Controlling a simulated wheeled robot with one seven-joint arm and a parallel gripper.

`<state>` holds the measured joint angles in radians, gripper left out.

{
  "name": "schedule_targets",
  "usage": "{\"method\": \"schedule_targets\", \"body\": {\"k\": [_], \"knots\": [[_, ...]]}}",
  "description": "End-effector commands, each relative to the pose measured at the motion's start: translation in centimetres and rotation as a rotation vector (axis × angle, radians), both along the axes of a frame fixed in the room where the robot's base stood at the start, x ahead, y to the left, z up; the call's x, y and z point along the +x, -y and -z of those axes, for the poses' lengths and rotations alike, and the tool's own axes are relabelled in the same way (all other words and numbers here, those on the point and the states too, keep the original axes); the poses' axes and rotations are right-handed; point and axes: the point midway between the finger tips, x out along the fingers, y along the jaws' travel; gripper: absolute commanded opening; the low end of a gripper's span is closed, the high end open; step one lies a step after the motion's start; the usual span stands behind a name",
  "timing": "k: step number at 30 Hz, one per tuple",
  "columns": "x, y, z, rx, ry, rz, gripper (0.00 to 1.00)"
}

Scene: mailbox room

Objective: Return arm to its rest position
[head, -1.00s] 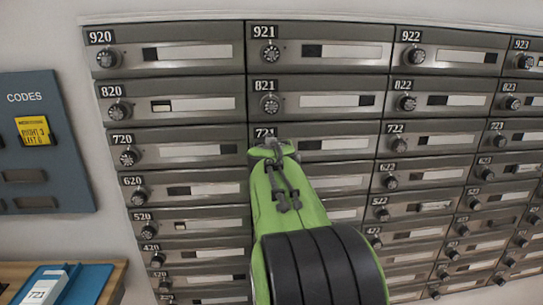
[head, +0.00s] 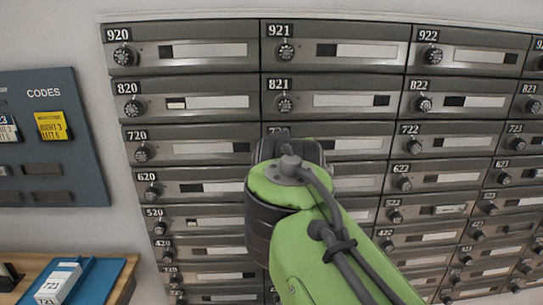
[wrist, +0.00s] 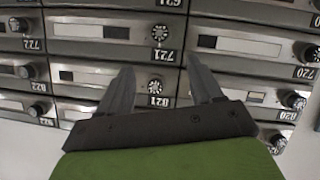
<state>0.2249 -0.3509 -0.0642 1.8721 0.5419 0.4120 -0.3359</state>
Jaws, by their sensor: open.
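My green arm reaches up from the bottom right in the head view, in front of the wall of grey mailboxes (head: 205,147). It hides part of box 721 and the boxes below it. My gripper (wrist: 160,88) shows in the wrist view, which is upside down against the mailboxes. Its two dark fingers are spread apart with nothing between them. Box 721's dial (wrist: 160,33) and box 821's dial (wrist: 155,86) show near and between the fingers. I cannot tell the gap between fingertips and doors. The fingers are hidden in the head view.
Round dials stick out from the mailbox doors.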

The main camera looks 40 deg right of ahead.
Motion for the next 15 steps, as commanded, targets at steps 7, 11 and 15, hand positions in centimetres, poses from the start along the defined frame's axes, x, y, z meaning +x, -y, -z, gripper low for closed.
{"method": "schedule_targets", "body": {"k": [7,11,15], "knots": [[0.0,0.0,0.0,-0.001,0.001,0.000,0.65],[0.1,-2.1,1.7,0.047,-0.027,-0.062,0.65],[-1.4,-9.8,8.3,0.216,-0.158,-0.265,0.65]]}}
